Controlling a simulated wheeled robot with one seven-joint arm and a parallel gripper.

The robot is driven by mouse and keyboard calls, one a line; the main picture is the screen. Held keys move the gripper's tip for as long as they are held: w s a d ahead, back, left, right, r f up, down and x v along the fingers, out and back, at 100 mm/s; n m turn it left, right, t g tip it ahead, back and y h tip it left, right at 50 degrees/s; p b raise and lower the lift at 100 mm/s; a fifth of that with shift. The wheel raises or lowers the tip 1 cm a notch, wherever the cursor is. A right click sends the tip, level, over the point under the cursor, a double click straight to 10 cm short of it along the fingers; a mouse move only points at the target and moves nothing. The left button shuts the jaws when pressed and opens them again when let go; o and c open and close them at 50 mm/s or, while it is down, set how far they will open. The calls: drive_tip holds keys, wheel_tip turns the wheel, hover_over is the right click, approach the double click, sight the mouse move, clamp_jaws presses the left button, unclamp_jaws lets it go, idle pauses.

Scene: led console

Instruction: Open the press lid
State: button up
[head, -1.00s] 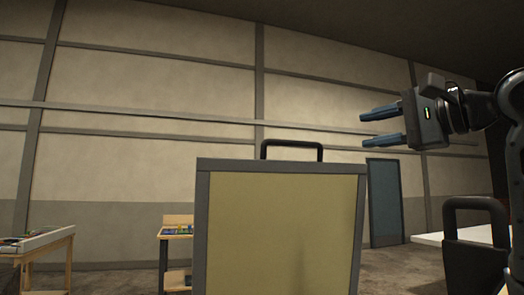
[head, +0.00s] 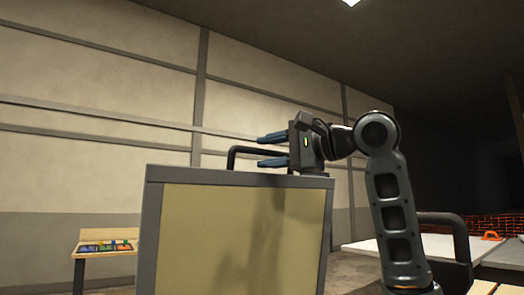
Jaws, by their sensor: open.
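The press lid (head: 225,245) is a pale yellow panel in a grey frame, standing upright in front of me in the head view. A black bar handle (head: 237,151) rises from its top edge. My gripper (head: 272,150) is open, with its blue fingers pointing left. The fingers overlap the right part of the handle in the picture, one finger above the other. I cannot tell whether they touch the handle or the lid. The rest of the press is not clearly visible behind the lid.
A small wooden table (head: 105,243) with coloured items stands at the far left. A white-topped table (head: 372,252) is at the right, with an orange object (head: 491,236) farther right.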

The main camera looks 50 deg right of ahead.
drive_tip(key=shift+w+a, duration=0.1)
drive_tip(key=shift+w, duration=0.75)
drive_tip(key=shift+c, duration=0.3)
clamp_jaws()
drive_tip(key=shift+f, duration=0.1)
